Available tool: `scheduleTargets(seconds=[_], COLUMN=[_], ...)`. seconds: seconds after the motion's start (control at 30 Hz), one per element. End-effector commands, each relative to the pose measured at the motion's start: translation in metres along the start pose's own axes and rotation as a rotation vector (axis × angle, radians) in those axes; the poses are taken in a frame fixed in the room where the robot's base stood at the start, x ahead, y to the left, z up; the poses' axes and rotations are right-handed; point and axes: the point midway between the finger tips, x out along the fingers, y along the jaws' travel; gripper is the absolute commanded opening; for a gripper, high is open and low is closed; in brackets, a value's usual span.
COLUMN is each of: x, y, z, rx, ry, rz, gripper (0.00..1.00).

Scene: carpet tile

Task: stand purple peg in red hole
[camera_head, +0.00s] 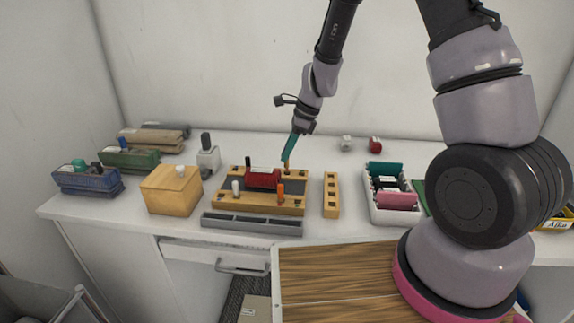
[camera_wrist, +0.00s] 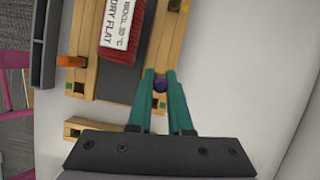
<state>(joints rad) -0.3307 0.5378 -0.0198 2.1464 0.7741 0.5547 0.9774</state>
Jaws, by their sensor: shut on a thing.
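A purple peg (camera_wrist: 160,84) sits between the teal fingertips of my gripper (camera_wrist: 160,77) in the wrist view, seen end-on. My gripper is shut on it. In the head view my gripper (camera_head: 287,158) points down at the back right of the wooden peg board (camera_head: 222,197), over its rail. The peg's lower end is hidden, so I cannot tell whether it is in a hole. The red hole cannot be made out clearly in either view.
A red labelled cloth bundle (camera_head: 262,178) lies on the board. An orange peg (camera_head: 281,190) and a white peg (camera_head: 236,187) stand in its front rail. A wooden strip with holes (camera_head: 331,196) lies right of it, a grey tray (camera_head: 250,224) in front, a yellow box (camera_head: 171,192) left.

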Motion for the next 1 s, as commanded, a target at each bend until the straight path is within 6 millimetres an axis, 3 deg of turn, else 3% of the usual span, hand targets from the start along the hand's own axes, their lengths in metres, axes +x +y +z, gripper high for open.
scheduleTargets(seconds=[0.3, 0.67, 0.7, 0.77, 1.0], x=[0.035, 0.038, 0.039, 0.038, 0.038], y=[0.0, 0.0, 0.0, 0.0, 0.0], z=[-0.015, -0.016, -0.016, -0.016, -0.016], rx=[0.001, 0.0, 0.0, -0.001, -0.001], ry=[0.0, 0.0, -0.001, -0.001, 0.0], rz=[0.001, 0.001, 0.001, 0.0, 0.0], gripper=[0.0, 0.0, 0.22, 0.45, 0.48])
